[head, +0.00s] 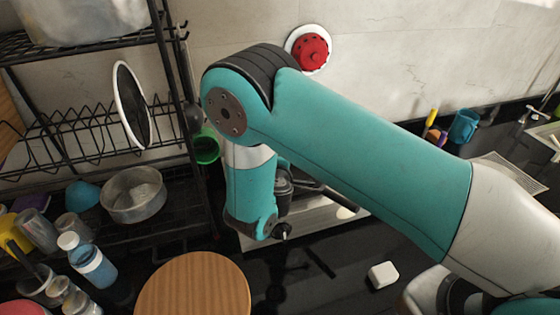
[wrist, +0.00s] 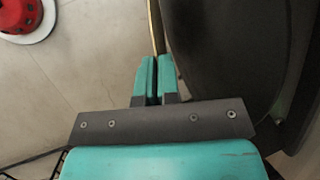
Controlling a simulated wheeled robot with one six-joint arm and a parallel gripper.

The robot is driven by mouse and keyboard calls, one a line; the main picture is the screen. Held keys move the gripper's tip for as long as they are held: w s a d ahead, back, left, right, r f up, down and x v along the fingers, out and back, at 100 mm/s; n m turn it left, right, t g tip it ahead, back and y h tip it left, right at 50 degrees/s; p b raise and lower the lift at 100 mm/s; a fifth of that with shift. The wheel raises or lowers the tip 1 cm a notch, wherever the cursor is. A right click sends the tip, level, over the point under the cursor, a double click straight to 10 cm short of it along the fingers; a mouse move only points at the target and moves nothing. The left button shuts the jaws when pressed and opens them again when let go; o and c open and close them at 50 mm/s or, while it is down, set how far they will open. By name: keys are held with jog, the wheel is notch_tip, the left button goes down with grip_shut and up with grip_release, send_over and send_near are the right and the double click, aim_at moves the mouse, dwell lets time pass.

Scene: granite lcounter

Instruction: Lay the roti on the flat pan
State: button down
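In the wrist view my gripper (wrist: 156,62) has its two teal fingers close together, with a narrow gap. A thin tan strip (wrist: 154,25) runs up from between the fingertips; it looks like the roti seen edge-on. A large dark rounded surface (wrist: 235,45) fills the right of the wrist view, close beside the fingers; it may be the flat pan, but I cannot be sure. In the head view my arm covers the middle, and my fingers, the roti and the pan cannot be made out there.
A round wooden board (head: 195,290) lies at the front. A black rack (head: 75,130) holds a metal pot (head: 133,195) and stands at left, with a bottle (head: 92,262) and jars near it. A white block (head: 383,274) lies on the dark counter. A red object (head: 311,51) is on the wall.

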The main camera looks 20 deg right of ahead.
jog(key=shift+f+b, duration=0.5)
jog(key=shift+b, duration=0.05)
dwell(0.5)
jog(key=c, duration=1.3)
grip_release()
jog(key=shift+c, duration=0.2)
jog(key=shift+s+a+f, duration=0.1)
jog(key=shift+s+a, duration=0.15)
jog(key=shift+s, duration=0.15)
jog(key=s, duration=0.2)
jog(key=s+a+b, duration=0.1)
jog(key=shift+s+a, duration=0.2)
jog(key=shift+s, duration=0.2)
jog(key=shift+r, duration=0.2)
